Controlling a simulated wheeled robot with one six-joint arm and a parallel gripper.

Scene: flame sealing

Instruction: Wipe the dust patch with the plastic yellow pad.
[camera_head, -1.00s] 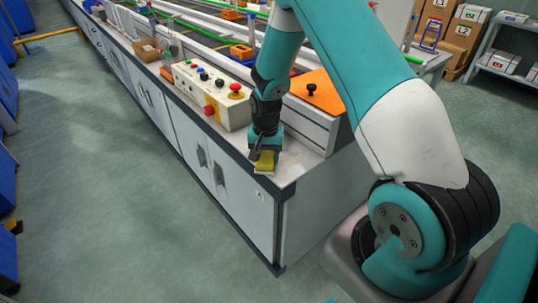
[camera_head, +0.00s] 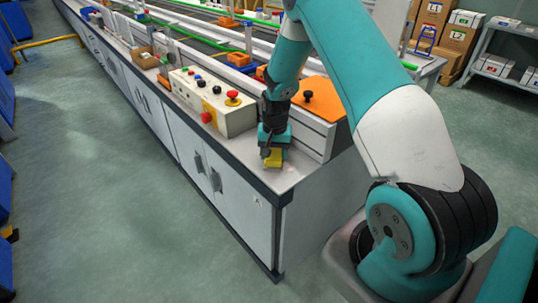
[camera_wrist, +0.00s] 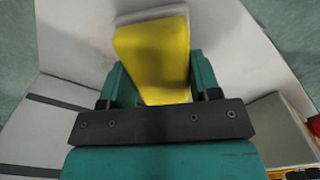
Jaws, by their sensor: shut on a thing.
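The yellow pad (camera_head: 274,158) is in my gripper (camera_head: 272,152), low over the near end of the white counter top (camera_head: 290,172). In the wrist view the pad (camera_wrist: 153,58) sits between the two teal fingers of my gripper (camera_wrist: 160,82), with a pale layer along its far edge. My gripper is shut on it. The pad is at or just above the counter surface; I cannot tell whether it touches. I cannot make out the dust patch clearly in either view; the pad and gripper cover part of the counter.
A control box (camera_head: 212,100) with red knobs stands on the counter left of my gripper. An orange-topped unit (camera_head: 322,98) stands behind it to the right. The counter's dark front edge (camera_head: 235,171) and near corner are close. The floor in front is clear.

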